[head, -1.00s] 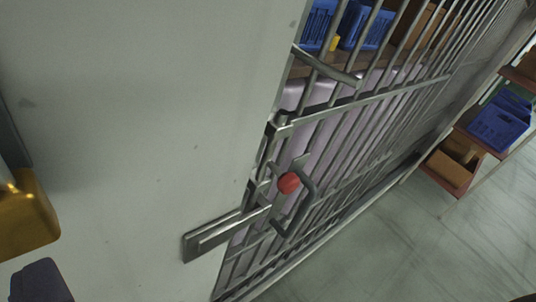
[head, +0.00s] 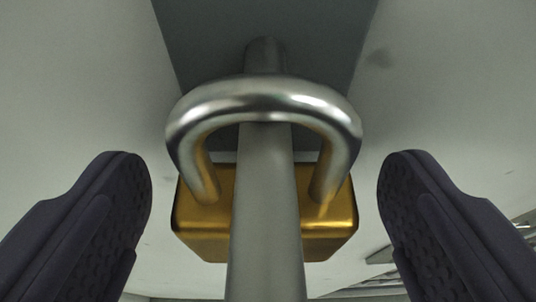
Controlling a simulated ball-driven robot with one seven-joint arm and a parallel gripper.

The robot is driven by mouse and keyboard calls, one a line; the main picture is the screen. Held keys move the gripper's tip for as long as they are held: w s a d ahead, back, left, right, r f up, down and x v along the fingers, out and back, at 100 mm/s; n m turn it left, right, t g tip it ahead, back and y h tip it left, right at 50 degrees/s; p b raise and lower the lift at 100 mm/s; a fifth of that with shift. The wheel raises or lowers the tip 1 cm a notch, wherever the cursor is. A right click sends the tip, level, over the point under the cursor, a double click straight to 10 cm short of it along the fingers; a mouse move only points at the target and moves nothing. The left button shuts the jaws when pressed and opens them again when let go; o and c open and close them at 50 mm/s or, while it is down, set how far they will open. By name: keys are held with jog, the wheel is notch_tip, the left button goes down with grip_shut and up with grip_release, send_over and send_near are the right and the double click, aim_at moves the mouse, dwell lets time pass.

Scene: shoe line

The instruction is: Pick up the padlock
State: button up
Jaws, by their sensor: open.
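The padlock (head: 200,215) is at the centre of the head view, with a gold body and a thick silver shackle (head: 265,100). Its shackle loops over a grey rod or peg (head: 265,220) that runs toward me and hides the middle of the body. My gripper (head: 264,190) is open, with one dark finger on each side of the padlock. A gap shows between each finger and the gold body in the picture. Whether the fingers are level with it in depth I cannot tell.
The peg comes out of a dark grey plate (head: 340,30) on a pale wall (head: 450,90). Part of some metal bars (head: 385,278) shows at the lower right. The space around the fingers looks clear.

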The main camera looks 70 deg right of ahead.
jog(key=c, duration=1.3)
jog(key=shift+r, duration=0.1)
